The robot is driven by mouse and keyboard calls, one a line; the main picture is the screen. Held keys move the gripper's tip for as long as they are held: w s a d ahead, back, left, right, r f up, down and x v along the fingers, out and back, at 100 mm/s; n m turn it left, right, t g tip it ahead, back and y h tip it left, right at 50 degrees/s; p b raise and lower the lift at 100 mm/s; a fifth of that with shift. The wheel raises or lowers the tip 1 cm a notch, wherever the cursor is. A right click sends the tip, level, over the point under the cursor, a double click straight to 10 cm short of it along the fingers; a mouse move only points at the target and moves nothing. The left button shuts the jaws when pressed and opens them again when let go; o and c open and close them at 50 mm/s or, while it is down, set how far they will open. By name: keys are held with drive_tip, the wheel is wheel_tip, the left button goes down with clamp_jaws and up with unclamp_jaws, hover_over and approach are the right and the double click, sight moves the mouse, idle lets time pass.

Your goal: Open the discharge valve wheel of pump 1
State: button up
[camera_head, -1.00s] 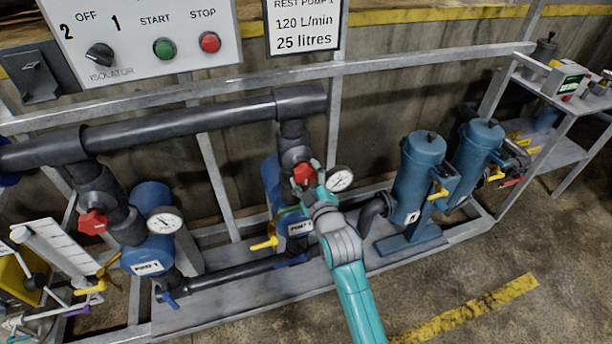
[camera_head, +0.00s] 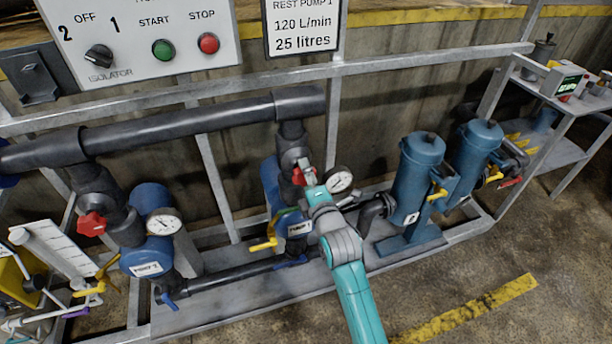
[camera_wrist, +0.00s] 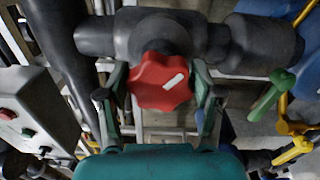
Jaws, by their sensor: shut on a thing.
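A red valve wheel (camera_head: 298,177) sits on the dark pipe of the middle pump (camera_head: 297,225), partly hidden by my gripper (camera_head: 308,184) in the head view. In the wrist view, the red wheel (camera_wrist: 160,82) with a white mark lies between the two fingers of my gripper (camera_wrist: 160,95). My gripper is shut on this wheel, one finger at each side. A second red wheel (camera_head: 92,223) sits on the left pump (camera_head: 148,262), away from my gripper. The small pump labels are hard to read.
A round gauge (camera_head: 339,179) stands close right of my gripper. A yellow-handled valve (camera_head: 264,244) is below left. Blue filter vessels (camera_head: 418,170) stand to the right. A grey frame rail (camera_head: 380,65) crosses above, and a control panel (camera_head: 140,40) hangs upper left.

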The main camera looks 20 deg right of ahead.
drive_tip(key=n, duration=0.3)
drive_tip(key=shift+n, duration=2.3)
drive_tip(key=o, duration=1.1)
drive_tip(key=shift+r, duration=0.1)
drive_tip(key=shift+o, duration=0.2)
drive_tip(key=shift+s, duration=0.1)
drive_tip(key=s, duration=1.1)
drive_tip(key=shift+s, duration=0.4)
